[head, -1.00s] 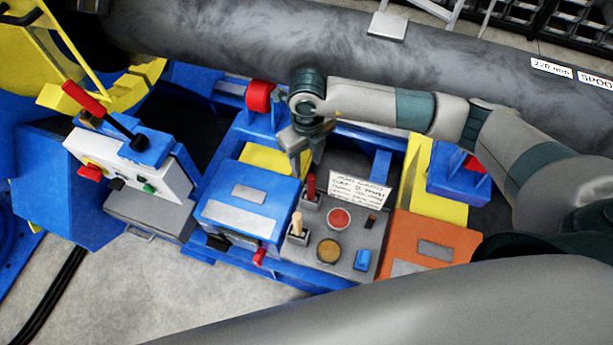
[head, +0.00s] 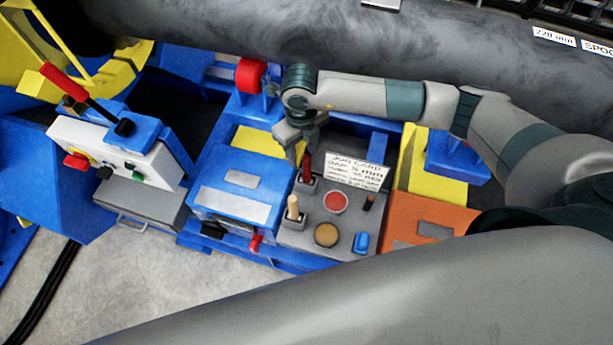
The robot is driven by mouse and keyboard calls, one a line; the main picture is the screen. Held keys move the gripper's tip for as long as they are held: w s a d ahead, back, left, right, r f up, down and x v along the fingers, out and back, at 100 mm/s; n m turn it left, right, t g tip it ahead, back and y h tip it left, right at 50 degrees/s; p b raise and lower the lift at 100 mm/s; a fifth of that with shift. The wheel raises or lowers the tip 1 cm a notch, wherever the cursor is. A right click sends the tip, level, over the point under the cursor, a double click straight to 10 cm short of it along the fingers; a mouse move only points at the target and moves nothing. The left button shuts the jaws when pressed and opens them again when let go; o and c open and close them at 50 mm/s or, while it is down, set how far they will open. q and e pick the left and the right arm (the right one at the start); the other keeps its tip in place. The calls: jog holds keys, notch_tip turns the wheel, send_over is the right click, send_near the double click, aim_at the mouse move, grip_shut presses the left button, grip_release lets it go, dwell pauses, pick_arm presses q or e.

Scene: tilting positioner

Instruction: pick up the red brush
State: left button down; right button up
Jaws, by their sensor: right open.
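The red brush (head: 306,169) stands upright, handle up, in a small dark holder at the back left of a grey tray (head: 300,241). My right gripper (head: 301,157) points down right at the top of the red handle. Its jaws are open, and I cannot tell whether they are around the handle or just behind it. The lower part of the brush is hidden in the holder. My left gripper is not in view.
The tray also holds a wooden-handled tool (head: 293,208), a red round tin (head: 335,202), an amber round tin (head: 326,235), a blue item (head: 361,242) and a job card (head: 356,172). A blue box (head: 240,190) is left, an orange box (head: 420,215) right. A large grey pipe (head: 400,50) runs behind.

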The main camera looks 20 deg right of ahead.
aim_at(307, 173)
notch_tip(307, 173, down, 6)
jog(key=b, duration=0.2)
jog(key=shift+b, duration=0.35)
jog(key=shift+f, duration=0.1)
jog(key=shift+s+d+f+b, duration=0.15)
jog(key=shift+f+b, duration=0.3)
jog(key=shift+f, duration=0.4)
jog(key=shift+d+f+b, duration=0.2)
jog(key=shift+f+b, duration=0.3)
jog(key=shift+f, duration=0.35)
jog(key=shift+s+d+f+b, duration=0.15)
jog(key=shift+f+b, duration=0.3)
jog(key=shift+f, duration=0.4)
grip_shut()
